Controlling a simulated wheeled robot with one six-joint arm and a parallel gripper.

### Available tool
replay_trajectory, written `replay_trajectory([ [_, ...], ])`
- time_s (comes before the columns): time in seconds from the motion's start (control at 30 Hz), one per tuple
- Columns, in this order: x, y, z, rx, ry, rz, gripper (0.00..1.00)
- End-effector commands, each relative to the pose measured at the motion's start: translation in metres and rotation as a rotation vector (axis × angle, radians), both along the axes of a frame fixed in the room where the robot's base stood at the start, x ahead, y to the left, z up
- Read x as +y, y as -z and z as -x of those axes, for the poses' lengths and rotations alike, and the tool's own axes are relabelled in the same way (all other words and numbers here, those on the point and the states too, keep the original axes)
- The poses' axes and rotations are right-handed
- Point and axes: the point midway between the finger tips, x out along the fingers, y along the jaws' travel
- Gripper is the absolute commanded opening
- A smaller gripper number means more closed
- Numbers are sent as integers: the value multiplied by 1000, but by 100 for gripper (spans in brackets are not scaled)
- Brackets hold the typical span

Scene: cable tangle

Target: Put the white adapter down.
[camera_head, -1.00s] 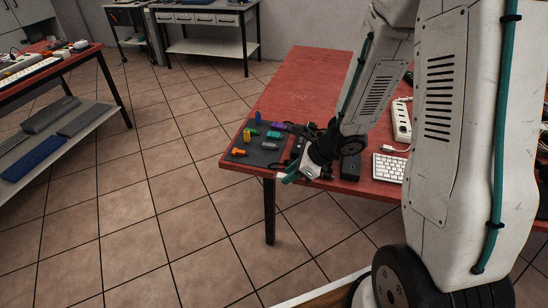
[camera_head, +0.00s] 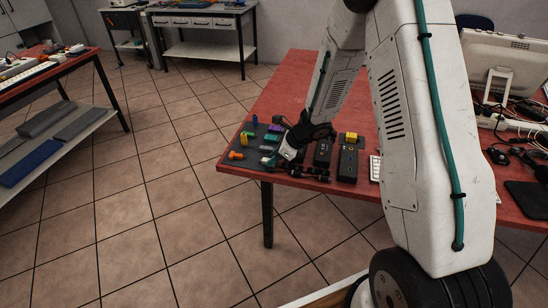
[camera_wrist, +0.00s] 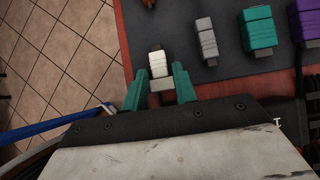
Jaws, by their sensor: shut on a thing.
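The white adapter (camera_wrist: 158,64) is held between the teal fingertips of my gripper (camera_wrist: 159,86) in the wrist view. Behind it lies the dark mat (camera_wrist: 180,22), near the mat's front left corner. I cannot tell whether the adapter touches the mat or hangs just above it. In the head view my gripper (camera_head: 268,161) is low over the front of the mat (camera_head: 236,164); the adapter is too small there to make out clearly.
On the mat, a grey adapter (camera_wrist: 206,40), a teal one (camera_wrist: 259,29) and a purple one (camera_wrist: 305,22) stand in a row to the right. An orange piece (camera_head: 235,155) and a yellow one (camera_head: 243,139) lie left. Black boxes (camera_head: 347,165) stand right of the mat. The table's front edge is close.

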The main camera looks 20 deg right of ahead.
Motion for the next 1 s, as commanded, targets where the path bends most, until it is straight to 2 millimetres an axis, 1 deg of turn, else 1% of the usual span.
replay_trajectory([
  [0.3, 0, 2, 0, 1, 2, -1, 1],
  [0.33, 0, 3, 0, 1, 2, -1, 31],
  [0.37, 0, 2, 0, 0, 2, 0, 39],
  [0.4, 0, 2, 0, 0, 1, 0, 50],
  [0.67, 0, 2, 0, 0, 1, 0, 50],
  [0.77, -1, -2, 0, -2, 0, 0, 50],
  [0.87, -8, -12, 4, -3, 3, -1, 50],
  [1.0, -22, -35, 14, -5, 2, 0, 50],
])
